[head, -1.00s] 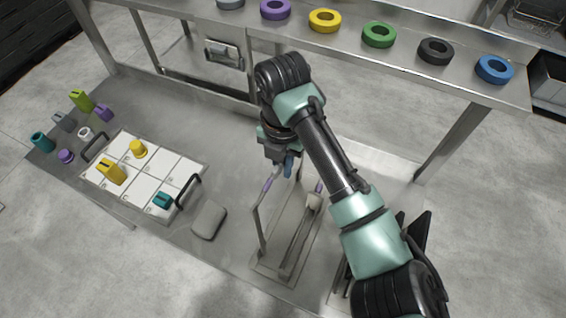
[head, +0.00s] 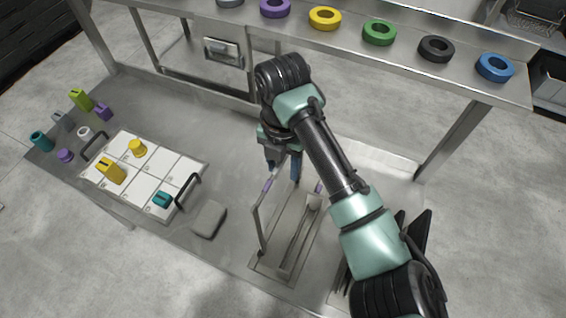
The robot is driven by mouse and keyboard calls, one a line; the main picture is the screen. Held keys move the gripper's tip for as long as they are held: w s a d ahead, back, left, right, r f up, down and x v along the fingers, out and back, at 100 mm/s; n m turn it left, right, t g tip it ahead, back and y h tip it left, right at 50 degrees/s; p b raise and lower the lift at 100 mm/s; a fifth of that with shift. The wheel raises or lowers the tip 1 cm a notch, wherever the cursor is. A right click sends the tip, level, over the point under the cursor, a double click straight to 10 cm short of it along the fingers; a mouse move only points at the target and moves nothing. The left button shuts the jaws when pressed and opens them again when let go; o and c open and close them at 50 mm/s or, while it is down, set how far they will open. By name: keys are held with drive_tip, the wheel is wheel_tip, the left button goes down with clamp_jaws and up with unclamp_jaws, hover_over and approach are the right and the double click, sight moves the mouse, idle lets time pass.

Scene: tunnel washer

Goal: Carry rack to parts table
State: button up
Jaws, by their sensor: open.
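A rack (head: 125,182) with a white, divided top and a black handle at each end lies on the left part of the steel table (head: 215,120). It holds a yellow round piece (head: 138,147), a yellow block (head: 111,170) and a teal piece (head: 162,200). My gripper (head: 283,170) is open, pointing down with its fingers apart, well to the right of the rack. It is over the far end of a shallow metal tray (head: 257,268) with a thin upright metal frame (head: 258,220). My wrist partly hides that end. Which surface is the parts table I cannot tell.
A grey pad (head: 208,219) lies between tray and rack. Several small coloured pieces (head: 80,98) stand left of the rack. A raised shelf (head: 400,62) with several coloured rings runs along the back.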

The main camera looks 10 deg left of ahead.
wheel_tip(320, 180, up, 13)
idle(0.6)
drive_tip(key=w+a+r+m+t+y, duration=0.35)
drive_tip(key=a+r+m+t, duration=0.2)
drive_tip(key=a+r, duration=0.35)
drive_tip(key=w+a+r+m+t+y, duration=0.35)
drive_tip(key=a+r+m+t, duration=0.2)
drive_tip(key=r, duration=0.55)
drive_tip(key=s+d+r+m+t+y, duration=0.1)
drive_tip(key=s+d+r+m+t, duration=0.15)
drive_tip(key=r+m+t, duration=0.4)
drive_tip(key=s+d+r+m+t, duration=0.2)
drive_tip(key=d+r+m, duration=0.15)
drive_tip(key=r, duration=0.55)
drive_tip(key=s+d+r+m+t+h, duration=0.7)
drive_tip(key=s+d+m+t+h, duration=0.1)
drive_tip(key=s+d+m, duration=0.3)
drive_tip(key=shift+d, duration=0.65)
